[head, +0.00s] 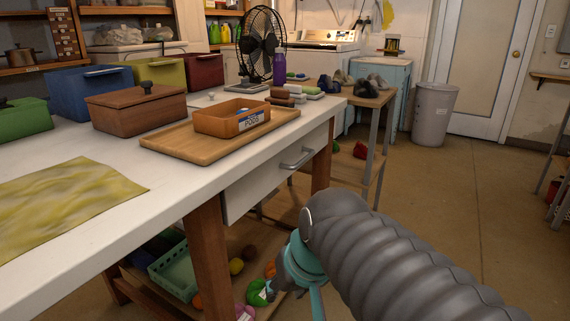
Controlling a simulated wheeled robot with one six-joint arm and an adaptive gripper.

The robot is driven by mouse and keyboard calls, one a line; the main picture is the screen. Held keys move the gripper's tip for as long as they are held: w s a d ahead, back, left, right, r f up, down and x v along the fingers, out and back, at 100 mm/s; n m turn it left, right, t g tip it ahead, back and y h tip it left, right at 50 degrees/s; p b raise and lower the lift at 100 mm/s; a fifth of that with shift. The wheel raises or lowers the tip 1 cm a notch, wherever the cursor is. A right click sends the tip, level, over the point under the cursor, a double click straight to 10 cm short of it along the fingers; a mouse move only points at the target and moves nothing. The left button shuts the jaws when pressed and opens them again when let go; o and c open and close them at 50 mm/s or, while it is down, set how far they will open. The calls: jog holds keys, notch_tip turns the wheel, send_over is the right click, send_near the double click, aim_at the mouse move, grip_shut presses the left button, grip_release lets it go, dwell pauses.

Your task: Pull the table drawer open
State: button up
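The table drawer (262,181) is a white front under the white tabletop, on the right end of the table (172,192). It looks shut, flush under the tabletop edge. Its silver bar handle (296,158) sticks out from the upper middle of the front. My gripper is at the lower middle of the head view, on the end of my grey arm, below and in front of the drawer and apart from the handle. Only its teal parts show clearly; the fingertips are hidden or too unclear to tell their state.
A wooden tray (178,144) with an orange box (231,118) sits on the tabletop above the drawer. A wooden table leg (207,262) stands left of my gripper. A lower shelf holds a green basket (176,272) and several balls. The floor (425,180) at right is clear.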

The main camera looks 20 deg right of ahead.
jog(key=w+d+r+m+y+b, duration=0.2)
jog(key=w+m+y, duration=0.1)
jog(key=w, duration=0.6)
jog(key=m+t+y+b, duration=0.5)
jog(key=m+t+y, duration=0.1)
jog(key=t, duration=0.1)
send_near(307, 159)
jog(key=x, duration=1)
jog(key=shift+w+a, duration=0.2)
jog(key=shift+w, duration=0.05)
grip_shut()
